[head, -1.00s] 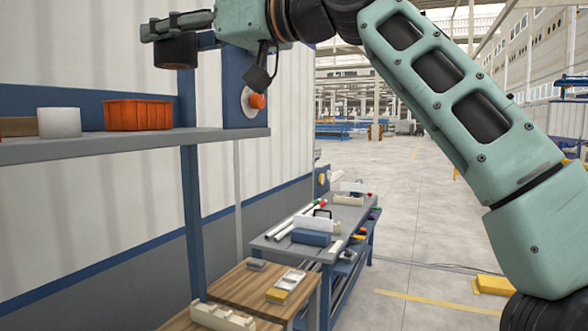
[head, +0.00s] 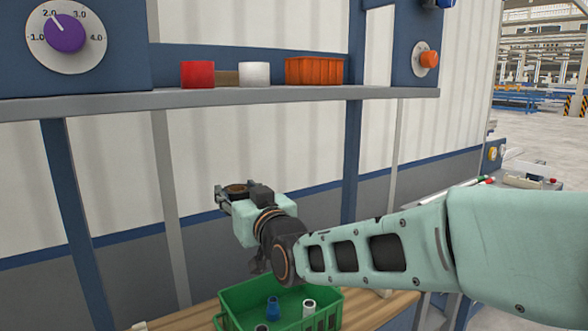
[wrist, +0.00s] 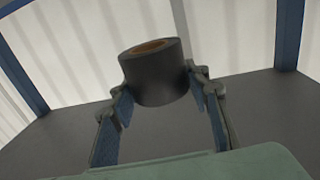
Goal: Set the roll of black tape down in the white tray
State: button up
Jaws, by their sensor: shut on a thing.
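The roll of black tape (wrist: 154,78) has a brown core and sits upright between the two fingers of my gripper (wrist: 160,100) in the wrist view. The gripper is shut on it. In the head view my gripper (head: 236,196) holds the roll (head: 237,188) in the air below the grey shelf and above and left of the green crate. I cannot make out the white tray in the present views.
The green crate (head: 322,316) on the wooden table (head: 372,309) holds several small blue, white and dark pieces. A cluttered workbench stands at right.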

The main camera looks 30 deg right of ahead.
jog(key=w+a+f+p, duration=0.1)
jog(key=a+f, duration=0.3)
jog(key=f, duration=0.4)
jog(key=w+a+f+p, duration=0.2)
jog(key=w+a+f, duration=0.2)
jog(key=f, duration=0.5)
jog(key=shift+w+f, duration=0.15)
jog(key=shift+f, duration=0.05)
